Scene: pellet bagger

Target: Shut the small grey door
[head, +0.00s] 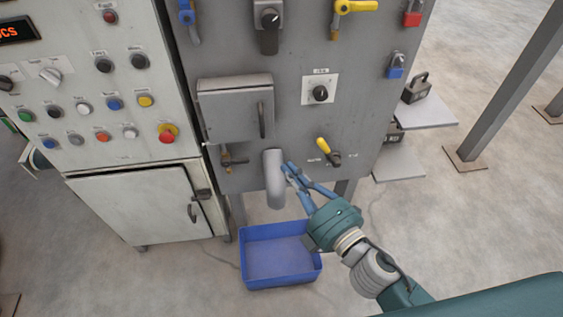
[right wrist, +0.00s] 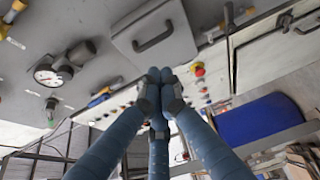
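The small grey door (head: 236,112) is on the front of a shallow box on the grey machine panel, with a dark upright handle near its right edge. I cannot tell whether it is fully flush with its box. It also shows at the top of the right wrist view (right wrist: 156,38). My right gripper (head: 288,168) is below and to the right of the door, apart from it, beside the grey spout (head: 274,180). In the right wrist view its blue fingers (right wrist: 159,77) come together at the tips with nothing seen between them. My left gripper is not in view.
A blue bin (head: 279,280) stands on the floor below the spout. A brass valve (head: 232,160) is under the door, and a yellow-handled lever (head: 325,148) is to the right. A control cabinet (head: 95,100) with several buttons stands at the left.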

